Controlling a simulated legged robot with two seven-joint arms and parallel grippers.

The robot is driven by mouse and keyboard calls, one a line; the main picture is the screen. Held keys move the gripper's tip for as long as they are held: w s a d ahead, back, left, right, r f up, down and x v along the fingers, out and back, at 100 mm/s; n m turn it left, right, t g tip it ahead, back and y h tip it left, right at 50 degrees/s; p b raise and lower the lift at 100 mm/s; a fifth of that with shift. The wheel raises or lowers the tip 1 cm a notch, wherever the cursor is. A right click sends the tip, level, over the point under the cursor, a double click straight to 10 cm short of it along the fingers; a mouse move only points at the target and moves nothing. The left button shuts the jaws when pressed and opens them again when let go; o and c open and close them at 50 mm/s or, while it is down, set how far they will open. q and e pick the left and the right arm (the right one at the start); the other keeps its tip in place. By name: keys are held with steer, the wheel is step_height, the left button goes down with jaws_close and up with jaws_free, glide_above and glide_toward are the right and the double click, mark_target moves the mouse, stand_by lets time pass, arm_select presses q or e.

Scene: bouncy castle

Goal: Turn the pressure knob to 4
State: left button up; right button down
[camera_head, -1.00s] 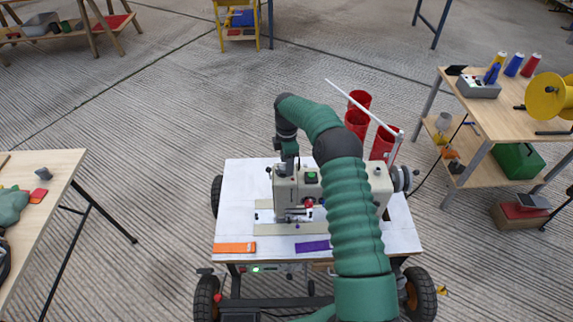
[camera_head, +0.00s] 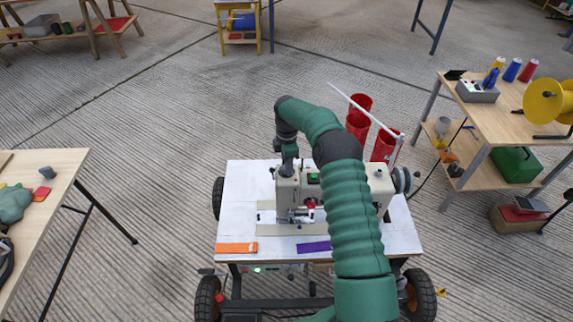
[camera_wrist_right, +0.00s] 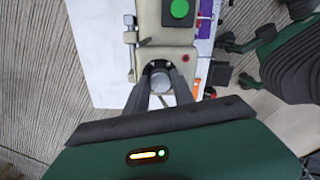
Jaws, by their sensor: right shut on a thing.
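The cream sewing machine (camera_head: 288,188) stands on a white-topped wheeled cart (camera_head: 238,182). My right arm reaches over it from the front, and my right gripper (camera_head: 287,164) points down at the left end of the machine's top. In the right wrist view, the right gripper (camera_wrist_right: 160,82) has its two dark fingers on either side of a round grey knob (camera_wrist_right: 160,84) on top of the machine, shut on it. A green button (camera_wrist_right: 180,9) sits on the machine beside it. No number on the knob can be read.
Orange (camera_head: 236,248) and purple (camera_head: 313,246) strips lie at the cart's front edge. Red cups (camera_head: 384,146) stand behind the machine, with a thin white rod above. A wooden table (camera_head: 40,190) is at left, and a workbench (camera_head: 500,120) with thread spools at right.

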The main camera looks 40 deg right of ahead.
steer(key=shift+d+r+m+p, duration=0.1)
steer(key=shift+m+p, duration=0.6)
steer(key=shift+m, duration=0.2)
steer(key=m+p, duration=0.1)
steer(key=m, duration=0.1)
steer(key=shift+m, duration=0.3)
steer(key=m+p, duration=0.1)
steer(key=m, duration=0.1)
steer(key=shift+m, duration=0.4)
steer(key=m+p, duration=0.1)
steer(key=m, duration=0.2)
steer(key=shift+m, duration=0.3)
steer(key=m, duration=1.2)
steer(key=shift+a+m, duration=0.2)
steer(key=shift+m, duration=0.2)
